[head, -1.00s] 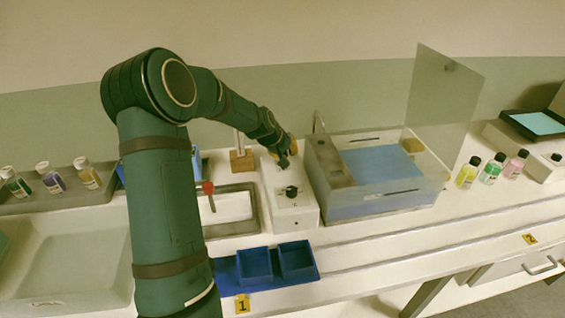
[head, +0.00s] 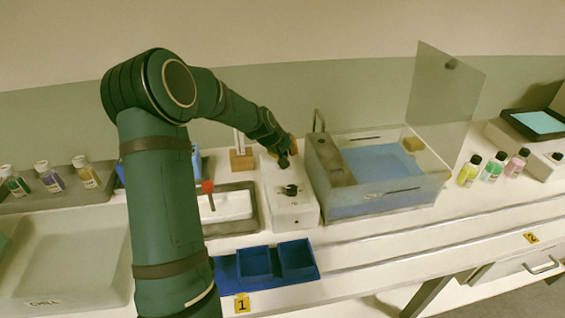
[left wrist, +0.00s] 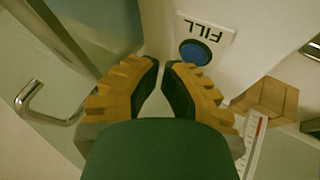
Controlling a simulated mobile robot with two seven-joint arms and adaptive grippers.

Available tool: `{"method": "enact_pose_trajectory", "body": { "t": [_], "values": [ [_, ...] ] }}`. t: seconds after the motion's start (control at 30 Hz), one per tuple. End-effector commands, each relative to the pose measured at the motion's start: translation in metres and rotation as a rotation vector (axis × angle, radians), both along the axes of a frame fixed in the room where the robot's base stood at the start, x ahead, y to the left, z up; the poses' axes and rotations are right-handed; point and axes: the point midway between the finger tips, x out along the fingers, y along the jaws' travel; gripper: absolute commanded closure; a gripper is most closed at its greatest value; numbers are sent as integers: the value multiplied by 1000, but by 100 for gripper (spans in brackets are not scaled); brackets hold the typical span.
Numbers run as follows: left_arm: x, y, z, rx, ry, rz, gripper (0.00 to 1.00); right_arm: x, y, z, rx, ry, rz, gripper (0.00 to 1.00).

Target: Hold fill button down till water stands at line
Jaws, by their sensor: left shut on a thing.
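My left gripper (head: 285,157) is over the back of the white control box (head: 292,212), left of the clear tank (head: 438,190). In the left wrist view its fingertips (left wrist: 161,64) come together, with nothing visible between them. The blue fill button (left wrist: 195,52), beside the word FILL, shows just right of the fingertips; I cannot tell whether they touch it. In the head view the gripper hides the button. Blue water (head: 380,165) stands in the tank. A short dark mark (head: 403,190) is on the front wall; the exact level against it is unclear. My right gripper is not in view.
A dark knob (head: 290,190) sits on the control box. A wooden block (head: 241,160) stands behind left. Blue bins (head: 255,264) lie in front. Several bottles (head: 468,171) stand right of the tank.

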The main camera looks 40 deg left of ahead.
Motion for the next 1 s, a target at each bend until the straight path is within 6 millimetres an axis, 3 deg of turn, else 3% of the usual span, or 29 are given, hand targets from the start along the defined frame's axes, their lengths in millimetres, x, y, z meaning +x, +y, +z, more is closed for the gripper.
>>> {"method": "enact_pose_trajectory", "body": {
  "t": [1.0],
  "values": [
    [0,0,-8,0,0,0,100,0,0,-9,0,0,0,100]
  ]
}}
